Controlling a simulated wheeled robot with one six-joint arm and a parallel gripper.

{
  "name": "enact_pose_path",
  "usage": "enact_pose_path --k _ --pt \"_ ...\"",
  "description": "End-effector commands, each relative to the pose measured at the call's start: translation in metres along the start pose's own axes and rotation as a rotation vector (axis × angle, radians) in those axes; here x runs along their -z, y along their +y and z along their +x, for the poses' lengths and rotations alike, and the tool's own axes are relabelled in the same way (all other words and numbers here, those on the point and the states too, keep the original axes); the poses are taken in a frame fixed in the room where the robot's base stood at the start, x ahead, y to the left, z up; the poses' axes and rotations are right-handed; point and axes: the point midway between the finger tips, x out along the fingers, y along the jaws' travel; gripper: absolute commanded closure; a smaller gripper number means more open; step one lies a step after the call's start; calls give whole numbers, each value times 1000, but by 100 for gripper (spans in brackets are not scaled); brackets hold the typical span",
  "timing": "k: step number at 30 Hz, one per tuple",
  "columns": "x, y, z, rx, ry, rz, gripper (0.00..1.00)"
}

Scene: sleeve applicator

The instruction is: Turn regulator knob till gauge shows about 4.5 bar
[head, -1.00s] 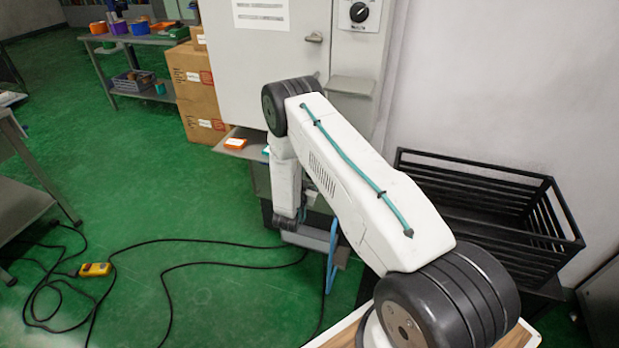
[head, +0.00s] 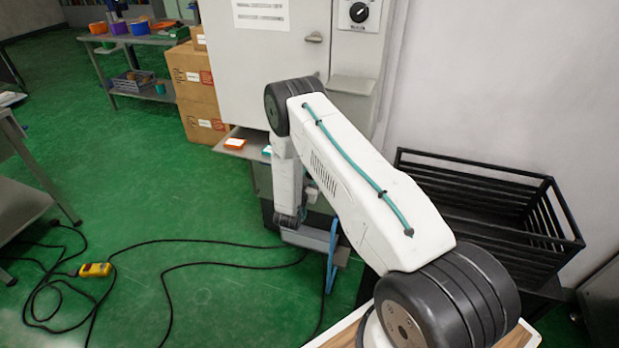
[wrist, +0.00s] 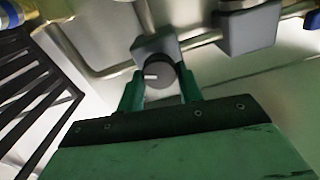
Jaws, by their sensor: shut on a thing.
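In the wrist view a round dark grey knob (wrist: 158,76) with a white mark on its face sits below a grey block (wrist: 156,46) on a pipe. I take it for the regulator knob. The two green fingers of my gripper (wrist: 160,84) are on either side of it, shut on it. The mark points to the left in the picture. No readable gauge face shows; a round pale part is cut off at the top edge of the wrist view. In the head view my own arm hides my gripper and the knob.
A second grey block (wrist: 248,28) hangs on the pipe to the right. A black slatted rack (head: 490,205) stands right of my arm. A grey cabinet (head: 265,70) with a black dial (head: 359,12) stands behind it. Black cables and a yellow box (head: 95,270) lie on the green floor.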

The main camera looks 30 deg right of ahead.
Motion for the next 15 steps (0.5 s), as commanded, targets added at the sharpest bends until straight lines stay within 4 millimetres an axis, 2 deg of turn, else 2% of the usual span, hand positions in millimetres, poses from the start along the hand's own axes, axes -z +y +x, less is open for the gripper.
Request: enact_pose_path --k 15 --pt "-1 -1 0 0 -1 -433 87"
